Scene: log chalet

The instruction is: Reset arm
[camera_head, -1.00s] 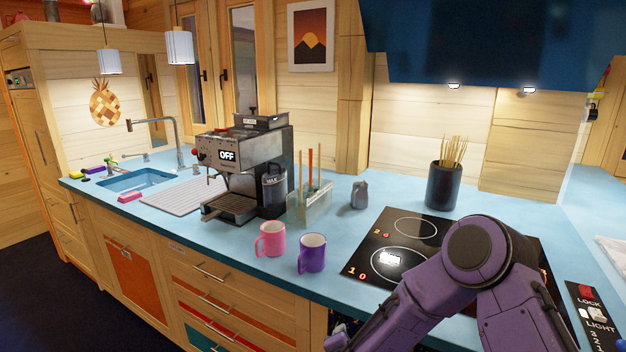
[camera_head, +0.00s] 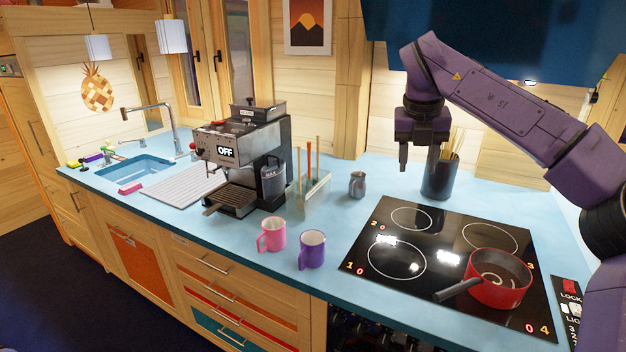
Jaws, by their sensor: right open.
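My right arm comes in from the right and reaches up over the counter. My right gripper (camera_head: 423,155) points down with its fingers apart. It is empty, in front of the dark utensil pot and above the back of the cooktop. My left gripper is not in view.
A red pan (camera_head: 498,280) sits on the cooktop (camera_head: 432,262) at the front right. Pink (camera_head: 271,234) and purple (camera_head: 312,250) mugs stand by the counter's front edge. A coffee machine (camera_head: 243,160), metal pitcher (camera_head: 357,184) and utensil pot (camera_head: 440,178) stand behind. A dark hood (camera_head: 480,40) hangs above.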

